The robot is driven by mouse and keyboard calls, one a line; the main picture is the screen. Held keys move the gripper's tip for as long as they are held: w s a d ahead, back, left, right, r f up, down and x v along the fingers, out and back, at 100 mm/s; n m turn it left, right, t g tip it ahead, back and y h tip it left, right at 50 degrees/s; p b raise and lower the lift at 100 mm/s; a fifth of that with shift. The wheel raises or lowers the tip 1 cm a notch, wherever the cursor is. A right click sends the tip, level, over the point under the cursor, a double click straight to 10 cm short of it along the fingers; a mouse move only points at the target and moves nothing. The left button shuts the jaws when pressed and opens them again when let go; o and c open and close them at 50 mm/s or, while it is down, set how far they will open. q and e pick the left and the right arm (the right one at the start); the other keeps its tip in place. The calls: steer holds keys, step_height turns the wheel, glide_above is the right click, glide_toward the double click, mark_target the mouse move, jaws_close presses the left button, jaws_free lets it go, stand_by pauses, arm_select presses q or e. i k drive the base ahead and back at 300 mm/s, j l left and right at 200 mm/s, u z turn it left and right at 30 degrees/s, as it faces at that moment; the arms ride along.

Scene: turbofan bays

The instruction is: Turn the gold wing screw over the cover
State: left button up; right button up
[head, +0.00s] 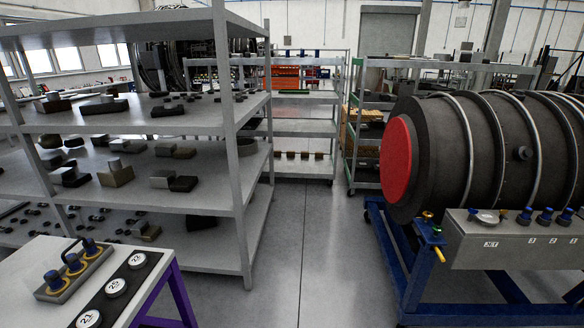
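A small gold-topped fitting (427,215) stands at the left end of the grey box on the blue engine stand. It is too small to tell whether it is a wing screw. A green and gold fitting (437,232) and a yellow handle (440,254) sit just below it. On the box top is a pale round cap (488,217) with a blue knob (472,213) at its left. I cannot tell which part is the task's cover. A large red disc (396,160) closes the engine's near end. Neither of my grippers is in view.
The grey box (490,246) carries several blue knobs on the blue stand (405,285). A grey shelf rack (240,195) with dark parts fills the left. A table (40,260) with a knobbed block is at front left. The middle floor (305,255) is clear.

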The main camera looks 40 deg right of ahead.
mark_target(502, 213)
steer(key=z, duration=2.65)
steer(key=u, duration=0.35)
steer(key=i+l+u, duration=0.4)
steer(key=i+l, duration=0.25)
steer(key=i, duration=0.3)
steer(key=i+l+u, duration=0.4)
steer(key=i+l, duration=0.4)
steer(key=l, duration=0.05)
